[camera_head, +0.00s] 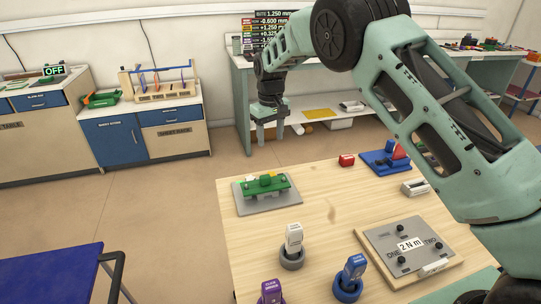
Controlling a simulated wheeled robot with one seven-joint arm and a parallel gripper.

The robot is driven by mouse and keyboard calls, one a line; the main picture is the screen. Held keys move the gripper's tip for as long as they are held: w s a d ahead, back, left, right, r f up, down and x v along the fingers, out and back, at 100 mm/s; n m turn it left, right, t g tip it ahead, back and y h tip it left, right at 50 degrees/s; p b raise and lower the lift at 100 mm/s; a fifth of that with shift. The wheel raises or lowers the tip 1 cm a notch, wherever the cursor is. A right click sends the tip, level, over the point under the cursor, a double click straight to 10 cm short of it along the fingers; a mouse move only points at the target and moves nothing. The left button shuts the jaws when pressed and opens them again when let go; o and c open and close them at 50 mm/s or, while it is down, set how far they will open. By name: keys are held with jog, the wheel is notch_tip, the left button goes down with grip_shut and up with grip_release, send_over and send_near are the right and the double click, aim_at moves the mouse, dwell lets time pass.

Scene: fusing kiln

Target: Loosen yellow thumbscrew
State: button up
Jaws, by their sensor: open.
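No yellow thumbscrew can be made out for certain. A green fixture (282,190) sits on a grey plate (254,206) at the far left of the wooden table. Small pale and yellowish parts show on top of it, too small to tell apart. My gripper (268,143) points down, open and empty. In the picture it is above and just behind the green fixture, apart from it.
Cabinets (110,138) stand behind left.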

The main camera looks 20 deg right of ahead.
jog(key=shift+r, duration=1.85)
